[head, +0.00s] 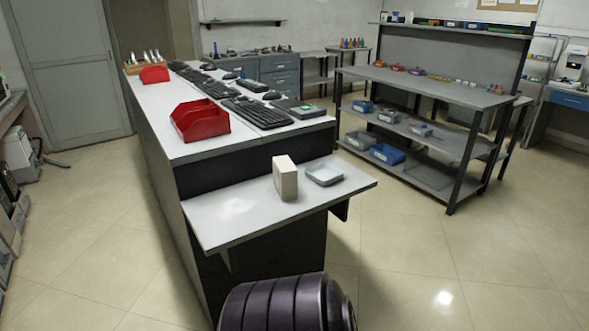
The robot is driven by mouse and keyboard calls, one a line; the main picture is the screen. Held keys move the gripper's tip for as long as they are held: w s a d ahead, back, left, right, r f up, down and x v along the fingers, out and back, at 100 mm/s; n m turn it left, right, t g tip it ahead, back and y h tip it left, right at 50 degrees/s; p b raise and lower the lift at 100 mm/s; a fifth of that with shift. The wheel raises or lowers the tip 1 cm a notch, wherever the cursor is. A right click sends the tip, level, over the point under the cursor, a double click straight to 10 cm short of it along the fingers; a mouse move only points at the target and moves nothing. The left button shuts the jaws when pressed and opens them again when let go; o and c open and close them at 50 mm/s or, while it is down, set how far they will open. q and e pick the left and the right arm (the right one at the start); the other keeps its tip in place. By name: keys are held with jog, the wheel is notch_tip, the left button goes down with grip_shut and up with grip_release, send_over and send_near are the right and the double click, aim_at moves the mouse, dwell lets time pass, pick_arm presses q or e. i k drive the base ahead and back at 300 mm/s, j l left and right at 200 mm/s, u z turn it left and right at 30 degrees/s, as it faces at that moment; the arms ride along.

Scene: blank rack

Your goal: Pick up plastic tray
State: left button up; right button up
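A small shallow pale grey-blue plastic tray (324,179) lies flat on the white ledge (225,215) at the near end of the long workbench. It looks empty. An upright cream-coloured box (286,178) stands just left of it, with a narrow gap or contact that I cannot tell. Neither of my grippers is in view.
The workbench top (180,148) above the ledge holds a red bin (198,121), another red bin (154,74) and several keyboards. A grey shelf rack (430,87) with blue and grey bins stands at right. The tiled floor (480,255) between and in front is clear.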

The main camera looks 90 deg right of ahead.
aim_at(325, 174)
jog(key=z, duration=3)
